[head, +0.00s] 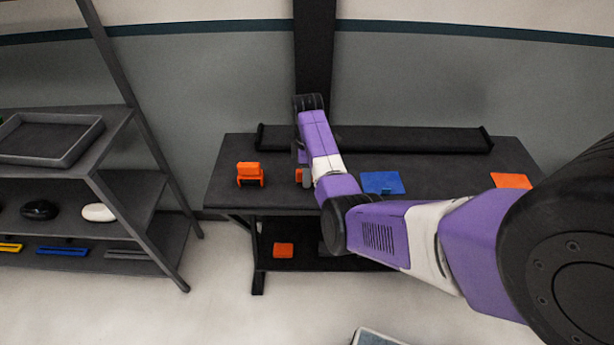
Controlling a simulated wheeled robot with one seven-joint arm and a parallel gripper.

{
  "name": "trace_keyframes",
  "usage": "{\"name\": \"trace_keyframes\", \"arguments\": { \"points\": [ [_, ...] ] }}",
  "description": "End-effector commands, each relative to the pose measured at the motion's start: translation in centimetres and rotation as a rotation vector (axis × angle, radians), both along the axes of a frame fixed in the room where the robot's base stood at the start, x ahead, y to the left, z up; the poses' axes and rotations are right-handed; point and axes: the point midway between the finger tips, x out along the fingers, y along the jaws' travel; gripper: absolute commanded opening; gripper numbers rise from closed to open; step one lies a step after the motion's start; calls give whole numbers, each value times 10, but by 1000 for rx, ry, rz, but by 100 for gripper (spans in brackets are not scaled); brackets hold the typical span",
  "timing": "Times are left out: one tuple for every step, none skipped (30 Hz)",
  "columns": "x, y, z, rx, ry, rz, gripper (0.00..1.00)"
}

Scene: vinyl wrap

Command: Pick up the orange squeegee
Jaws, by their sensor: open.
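A flat orange piece (512,180), which looks like the orange squeegee, lies at the right end of the dark table top. A similar flat blue piece (382,183) lies near the table's middle. Another small orange piece (283,250) lies on the table's lower shelf; I cannot tell what it is. My gripper (302,172) is over the left-middle of the table, largely hidden by my purple arm. It is open. An orange object (298,175) shows partly beside it; I cannot tell whether they touch.
An orange dispenser-like object (250,174) stands at the table's left. A long dark rail (400,139) runs along the back. A shelf rack at left holds a grey tray (50,138), a black mouse-shaped item (39,210), a white one (98,212) and flat bars. A dark post rises behind.

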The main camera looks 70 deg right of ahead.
Motion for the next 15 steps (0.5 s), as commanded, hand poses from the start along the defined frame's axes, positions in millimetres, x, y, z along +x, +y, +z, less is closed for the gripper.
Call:
{"name": "trace_keyframes", "arguments": {
  "points": [
    [0,0,0,0,0,0,44],
    [0,0,0,0,0,0,44],
    [0,0,0,0,0,0,44],
    [0,0,0,0,0,0,38],
    [0,0,0,0,0,0,32],
    [0,0,0,0,0,0,24],
    [0,0,0,0,0,0,18],
    [0,0,0,0,0,0,12],
    [0,0,0,0,0,0,4],
    [0,0,0,0,0,0,0],
    [0,0,0,0,0,0,0],
    [0,0,0,0,0,0,0],
    [0,0,0,0,0,0,0],
    [0,0,0,0,0,0,0],
    [0,0,0,0,0,0,0]
  ]
}}
